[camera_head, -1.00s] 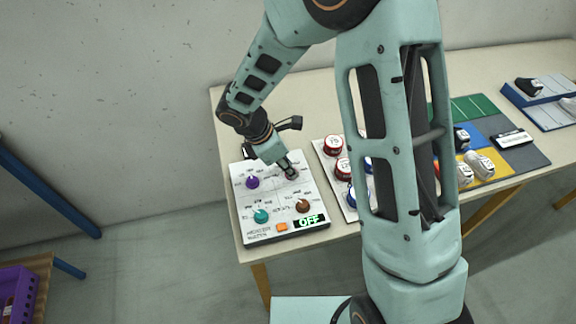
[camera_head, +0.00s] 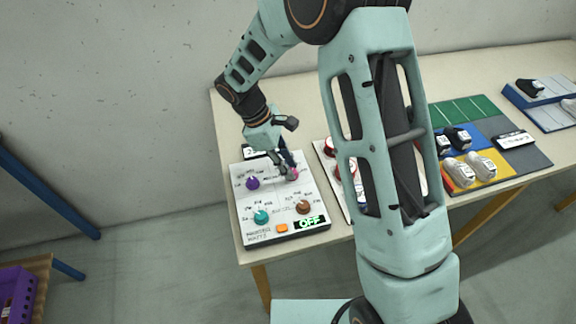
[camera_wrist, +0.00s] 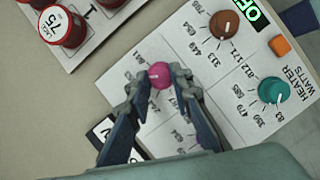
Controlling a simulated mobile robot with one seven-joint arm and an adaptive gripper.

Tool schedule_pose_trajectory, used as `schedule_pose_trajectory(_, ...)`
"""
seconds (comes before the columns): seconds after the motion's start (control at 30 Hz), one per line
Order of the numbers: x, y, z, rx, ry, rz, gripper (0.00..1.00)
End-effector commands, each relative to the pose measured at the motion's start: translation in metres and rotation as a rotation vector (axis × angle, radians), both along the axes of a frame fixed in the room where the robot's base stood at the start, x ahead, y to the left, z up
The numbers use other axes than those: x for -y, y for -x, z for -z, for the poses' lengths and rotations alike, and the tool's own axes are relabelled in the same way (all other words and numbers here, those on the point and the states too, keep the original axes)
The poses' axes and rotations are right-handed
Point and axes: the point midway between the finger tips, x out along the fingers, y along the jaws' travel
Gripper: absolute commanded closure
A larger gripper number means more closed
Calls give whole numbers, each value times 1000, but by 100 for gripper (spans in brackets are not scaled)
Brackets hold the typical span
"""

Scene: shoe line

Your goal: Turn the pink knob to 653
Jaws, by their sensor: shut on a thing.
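The pink knob (camera_wrist: 159,74) sits on the white heater panel (camera_wrist: 205,80). In the wrist view my gripper (camera_wrist: 160,80) has its two fingertips on either side of the knob, closed on it. In the head view the pink knob (camera_head: 293,174) shows just beside the fingertips of my gripper (camera_head: 289,175), which reaches down from the panel's back edge. The fingers hide part of the scale around the knob, and I cannot tell which number its mark points to.
The panel also carries a purple knob (camera_head: 252,183), a teal knob (camera_head: 261,217), a brown knob (camera_head: 303,207), an orange button (camera_head: 282,228) and a display (camera_head: 309,222) reading OFF. A board with red-capped jars (camera_wrist: 66,25) stands beside it.

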Motion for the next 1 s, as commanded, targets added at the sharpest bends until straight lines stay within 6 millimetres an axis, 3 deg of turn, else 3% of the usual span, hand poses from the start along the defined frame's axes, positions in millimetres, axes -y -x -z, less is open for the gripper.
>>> schedule_pose_trajectory(0.7,0,-1,-1,2,0,90,100)
schedule_pose_trajectory(0.73,0,-1,-1,1,0,89,79)
schedule_pose_trajectory(0.9,0,-1,-1,1,0,89,62)
schedule_pose_trajectory(1.0,0,-1,0,1,0,89,62)
